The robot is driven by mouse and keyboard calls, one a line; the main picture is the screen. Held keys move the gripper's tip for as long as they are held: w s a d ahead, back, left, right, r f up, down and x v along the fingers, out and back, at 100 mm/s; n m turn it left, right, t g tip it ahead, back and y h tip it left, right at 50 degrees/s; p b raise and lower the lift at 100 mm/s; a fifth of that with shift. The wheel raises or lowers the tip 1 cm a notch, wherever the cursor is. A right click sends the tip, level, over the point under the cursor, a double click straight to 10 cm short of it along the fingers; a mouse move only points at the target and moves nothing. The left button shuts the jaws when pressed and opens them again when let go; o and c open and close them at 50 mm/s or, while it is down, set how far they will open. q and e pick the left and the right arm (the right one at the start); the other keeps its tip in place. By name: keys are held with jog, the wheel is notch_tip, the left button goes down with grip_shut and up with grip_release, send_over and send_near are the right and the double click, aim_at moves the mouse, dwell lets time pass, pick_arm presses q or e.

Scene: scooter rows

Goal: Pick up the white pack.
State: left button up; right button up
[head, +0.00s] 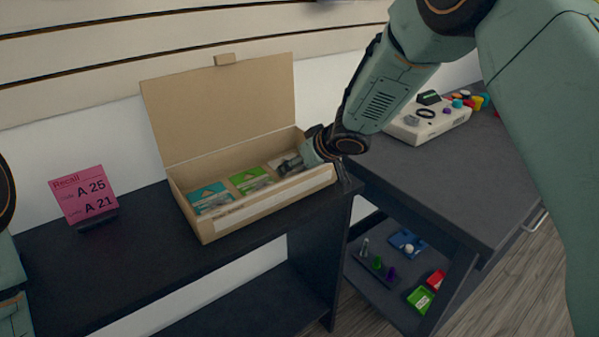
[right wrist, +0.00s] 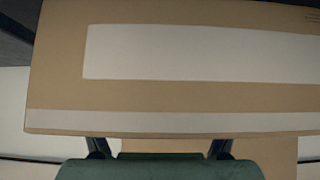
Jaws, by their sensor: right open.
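An open cardboard box (head: 262,208) stands on the dark shelf, its lid raised at the back. In it, from left to right, are a teal pack (head: 209,198), a green pack (head: 250,180) and a pale, whitish pack (head: 279,160) at the right end. My right gripper (head: 289,167) is open at that right end, reaching in over the pale pack and partly covering it. I cannot tell if it touches the pack. In the right wrist view the finger bases (right wrist: 158,148) stand apart; the box wall (right wrist: 60,90) hides their tips. My left gripper is out of view.
A pink recall sign (head: 84,196) with A 25 and A 21 stands left of the box. A dark cabinet (head: 450,170) at the right bears a white device (head: 428,119) and coloured pieces. Its lower shelf holds small coloured items. The shelf between sign and box is clear.

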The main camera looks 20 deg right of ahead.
jog(key=shift+c, duration=0.8)
jog(key=shift+w, duration=0.1)
jog(key=c, duration=1.1)
notch_tip(320, 180, up, 10)
jog(key=p, duration=0.8)
